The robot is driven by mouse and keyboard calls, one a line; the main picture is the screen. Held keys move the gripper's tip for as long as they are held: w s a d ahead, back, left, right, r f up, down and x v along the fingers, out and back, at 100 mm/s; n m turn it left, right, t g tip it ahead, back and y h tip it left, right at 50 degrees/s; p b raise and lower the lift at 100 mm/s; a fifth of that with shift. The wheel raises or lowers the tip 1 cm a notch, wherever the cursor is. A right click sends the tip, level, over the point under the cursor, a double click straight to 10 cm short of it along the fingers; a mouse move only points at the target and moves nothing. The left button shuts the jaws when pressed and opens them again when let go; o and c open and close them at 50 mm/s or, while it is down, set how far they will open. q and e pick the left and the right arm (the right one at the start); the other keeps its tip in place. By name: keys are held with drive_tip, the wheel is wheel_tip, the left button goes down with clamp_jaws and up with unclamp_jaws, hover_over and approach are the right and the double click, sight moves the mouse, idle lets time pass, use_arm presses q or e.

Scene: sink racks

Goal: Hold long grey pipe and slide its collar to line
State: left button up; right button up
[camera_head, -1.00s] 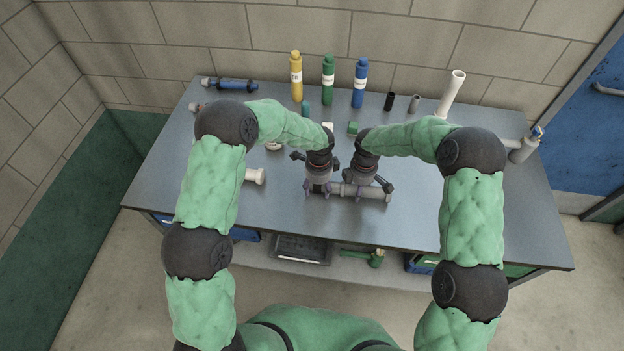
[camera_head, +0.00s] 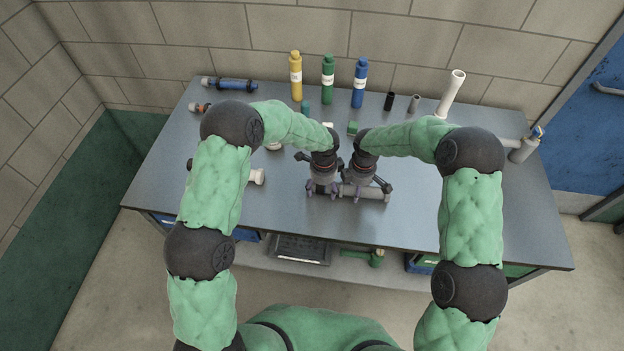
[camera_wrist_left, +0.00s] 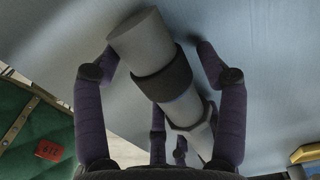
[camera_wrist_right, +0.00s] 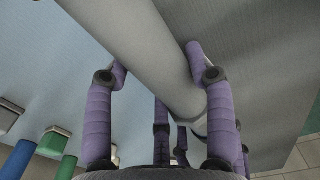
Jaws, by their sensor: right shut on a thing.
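The long grey pipe (camera_head: 348,190) lies level, left to right, near the front of the table in the head view. My right gripper (camera_head: 368,191) is shut on its right part; the right wrist view shows its purple fingers on either side of the pipe (camera_wrist_right: 140,50). My left gripper (camera_head: 322,189) is at the pipe's left part. In the left wrist view, its fingers (camera_wrist_left: 155,55) straddle the pipe close to the dark collar (camera_wrist_left: 162,80), with a gap on the right side, so it looks open. I cannot make out the line.
Yellow (camera_head: 296,78), green (camera_head: 328,80) and blue (camera_head: 360,83) bottles stand at the back. A white pipe (camera_head: 452,92) stands at the back right. A blue-and-black part (camera_head: 230,85) lies at the back left. A white fitting (camera_head: 257,177) lies left of the grippers. The right front is clear.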

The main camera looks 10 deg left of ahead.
use_arm(q)
drive_tip(key=shift+w+r, duration=0.5)
drive_tip(key=shift+w, duration=0.05)
use_arm(e)
drive_tip(key=shift+s+f, duration=0.3)
drive_tip(key=shift+s, duration=0.1)
use_arm(q)
drive_tip(key=shift+r, duration=0.25)
drive_tip(key=shift+a+r, duration=0.1)
drive_tip(key=shift+r, duration=1.75)
drive_tip(key=shift+s+r, duration=0.2)
drive_tip(key=shift+r, duration=0.35)
drive_tip(key=shift+s+r, duration=0.15)
drive_tip(key=shift+r, duration=0.35)
use_arm(e)
drive_tip(key=shift+w+r, duration=0.25)
drive_tip(key=shift+w, duration=0.05)
drive_tip(key=o, duration=1.1)
drive_tip(key=shift+o, duration=0.2)
wheel_tip(320, 180, up, 12)
